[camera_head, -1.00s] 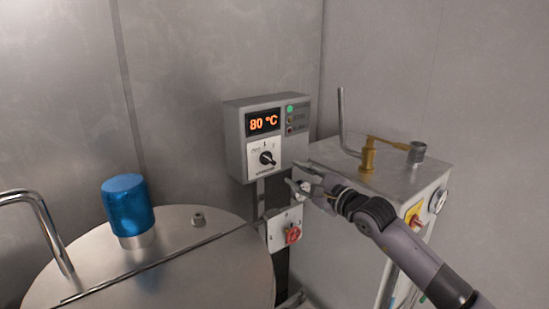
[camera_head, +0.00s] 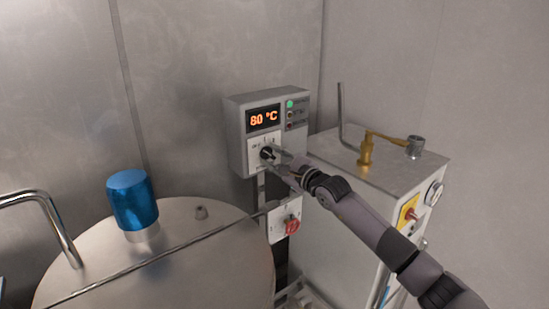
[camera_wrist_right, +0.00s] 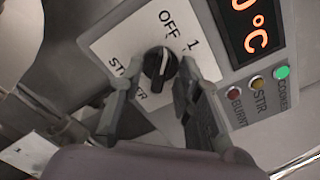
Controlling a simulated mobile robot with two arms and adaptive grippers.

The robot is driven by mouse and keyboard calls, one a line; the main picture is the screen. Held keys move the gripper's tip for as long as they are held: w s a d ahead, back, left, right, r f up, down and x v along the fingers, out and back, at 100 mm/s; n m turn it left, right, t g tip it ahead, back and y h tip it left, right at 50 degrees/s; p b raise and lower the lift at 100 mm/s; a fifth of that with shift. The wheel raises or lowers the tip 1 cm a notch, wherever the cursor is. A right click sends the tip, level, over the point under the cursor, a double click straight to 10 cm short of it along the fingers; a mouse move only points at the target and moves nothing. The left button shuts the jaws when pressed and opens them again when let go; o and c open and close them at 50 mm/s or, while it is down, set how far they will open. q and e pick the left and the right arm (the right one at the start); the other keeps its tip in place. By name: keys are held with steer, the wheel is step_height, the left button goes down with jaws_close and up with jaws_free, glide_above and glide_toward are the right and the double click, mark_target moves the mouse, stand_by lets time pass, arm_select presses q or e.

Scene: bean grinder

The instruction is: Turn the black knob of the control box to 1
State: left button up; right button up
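The grey control box (camera_head: 240,139) hangs on the wall with an orange 80 °C display (camera_head: 263,119). Its black knob (camera_head: 266,153) sits on a white plate below the display. In the right wrist view the knob (camera_wrist_right: 160,64) shows between labels OFF, 1 and a partly hidden one starting ST; its white mark points roughly towards OFF. My right gripper (camera_head: 277,156) is at the knob. My left gripper is not in view.
A red switch (camera_head: 291,225) on a plate sits below the box. A round metal vessel lid (camera_head: 180,255) with a blue cap (camera_head: 132,199) is at the left. A metal cabinet (camera_head: 385,175) with a brass fitting (camera_head: 366,150) stands at the right, near my right arm.

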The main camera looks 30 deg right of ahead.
steer(key=shift+c, duration=0.6)
jaws_close()
steer(key=shift+f+m, duration=0.1)
steer(key=shift+m, duration=0.3)
steer(key=shift+m+b, duration=0.5)
steer(key=shift+m, duration=0.9)
steer(key=shift+r+m+p, duration=0.2)
steer(key=shift+m+p, duration=0.45)
steer(key=shift+m, duration=0.55)
steer(key=shift+m+p, duration=1.1)
steer(key=shift+m, duration=0.3)
steer(key=shift+f, duration=0.15)
